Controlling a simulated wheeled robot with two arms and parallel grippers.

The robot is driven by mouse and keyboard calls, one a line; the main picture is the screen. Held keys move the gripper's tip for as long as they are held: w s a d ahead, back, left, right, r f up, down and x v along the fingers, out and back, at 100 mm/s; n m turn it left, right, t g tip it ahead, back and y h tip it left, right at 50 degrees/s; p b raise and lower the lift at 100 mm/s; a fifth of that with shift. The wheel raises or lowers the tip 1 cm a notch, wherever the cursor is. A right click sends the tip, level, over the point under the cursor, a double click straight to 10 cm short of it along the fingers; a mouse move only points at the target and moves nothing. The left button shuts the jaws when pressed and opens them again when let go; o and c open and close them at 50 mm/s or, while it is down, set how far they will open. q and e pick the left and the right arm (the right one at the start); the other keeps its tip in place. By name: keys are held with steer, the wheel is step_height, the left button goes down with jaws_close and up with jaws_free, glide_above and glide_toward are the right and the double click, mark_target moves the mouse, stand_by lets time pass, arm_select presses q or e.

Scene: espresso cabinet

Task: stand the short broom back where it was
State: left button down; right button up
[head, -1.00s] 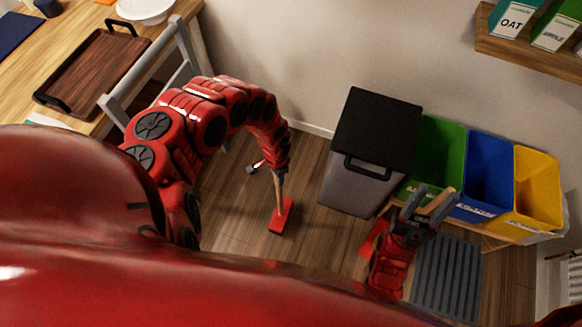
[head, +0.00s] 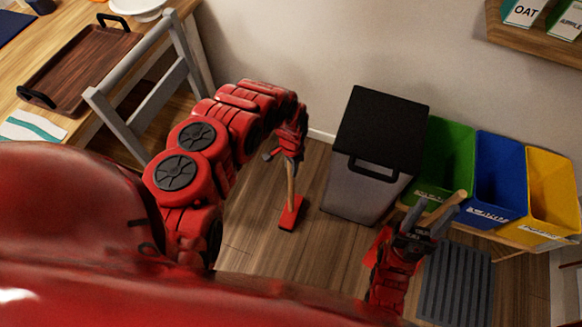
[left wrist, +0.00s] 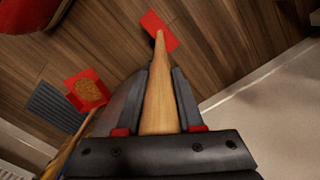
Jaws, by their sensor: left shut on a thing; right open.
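A broom (head: 292,212) with a wooden handle and a flat red head stands nearly upright, its head at the floor. My left gripper (head: 287,158) is shut on the upper handle. In the left wrist view, the handle (left wrist: 158,90) runs between the two dark fingers toward the red head (left wrist: 160,30). Whether the head touches the floor is unclear. My right gripper (head: 437,212) is open in front of the coloured bins. A second wooden handle (head: 448,206) shows at its fingers; I cannot tell whether it lies between them. The left wrist view shows a red head with tan bristles (left wrist: 87,90).
A grey bin with a black lid (head: 382,128) stands against the wall, right of the broom. Green (head: 447,160), blue (head: 497,180) and yellow (head: 550,195) bins stand beside it. A grey ribbed mat (head: 455,283) lies before them. A wooden table (head: 75,125) is at left. Floor around the broom is clear.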

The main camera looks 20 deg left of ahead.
arm_select(q)
steer(key=c, duration=0.5)
jaws_free()
steer(key=shift+c, duration=0.2)
steer(key=shift+r, duration=0.1)
step_height(320, 180, up, 12)
steer(key=p, duration=0.5)
steer(key=shift+w, duration=0.1)
